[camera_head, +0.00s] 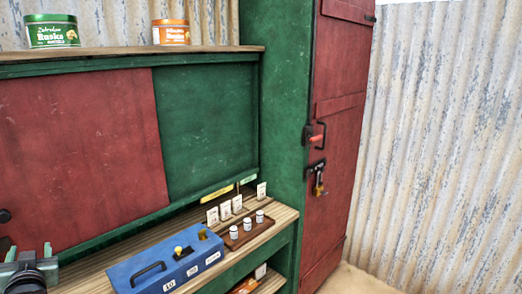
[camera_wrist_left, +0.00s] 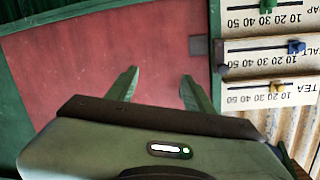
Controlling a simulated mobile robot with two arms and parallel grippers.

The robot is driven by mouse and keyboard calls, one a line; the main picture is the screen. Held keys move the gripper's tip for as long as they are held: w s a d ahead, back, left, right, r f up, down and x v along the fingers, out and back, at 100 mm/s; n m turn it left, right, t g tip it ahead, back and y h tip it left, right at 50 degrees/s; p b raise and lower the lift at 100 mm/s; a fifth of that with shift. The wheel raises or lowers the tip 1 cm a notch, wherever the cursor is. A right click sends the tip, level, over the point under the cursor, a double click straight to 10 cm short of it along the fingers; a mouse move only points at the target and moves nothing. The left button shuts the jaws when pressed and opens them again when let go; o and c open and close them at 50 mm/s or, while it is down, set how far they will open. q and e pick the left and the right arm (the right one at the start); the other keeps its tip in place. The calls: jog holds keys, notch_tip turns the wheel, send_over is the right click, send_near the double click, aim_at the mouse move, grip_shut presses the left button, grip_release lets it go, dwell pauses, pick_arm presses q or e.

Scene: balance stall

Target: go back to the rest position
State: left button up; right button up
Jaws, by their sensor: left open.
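My left gripper (camera_head: 30,253) is at the bottom left corner of the head view, in front of the red panel (camera_head: 85,155). In the left wrist view its two green fingers (camera_wrist_left: 158,82) stand apart with nothing between them. A red surface fills the space beyond them. My right gripper is in neither view.
A blue box (camera_head: 165,262) and a wooden rack with several small white-and-grey pieces (camera_head: 246,230) stand on the lower shelf. Two tins (camera_head: 52,31) sit on the upper shelf. A red door (camera_head: 335,130) is at right. Slider scales (camera_wrist_left: 268,50) show in the wrist view.

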pick_arm(q)
jog(key=s+d+f+m+g+h, duration=0.1)
jog(key=s+d+f+m+h, duration=0.2)
jog(key=d+f, duration=0.6)
jog(key=s+d+f+m+g+h, duration=0.15)
jog(key=s+d+f+h, duration=0.3)
jog(key=d+f, duration=0.45)
jog(key=s+d+f+m+g+h, duration=0.1)
jog(key=s+d+f+g+h, duration=0.2)
jog(key=s+d, duration=0.7)
jog(key=s+d+f+m+g+h, duration=0.1)
jog(key=s+d+f+m+g, duration=0.15)
jog(key=s+d+f, duration=0.45)
jog(key=s+d+f+g+b, duration=0.1)
jog(key=s+f, duration=0.1)
jog(key=f, duration=1)
jog(key=s+d+f+g, duration=0.1)
jog(key=f, duration=1)
jog(key=s+a+f+b, duration=0.1)
jog(key=s+a+f, duration=0.2)
jog(key=s+f, duration=1.4)
jog(key=shift+s+f+g, duration=0.15)
jog(key=shift+f+g, duration=0.25)
jog(key=shift+f, duration=0.5)
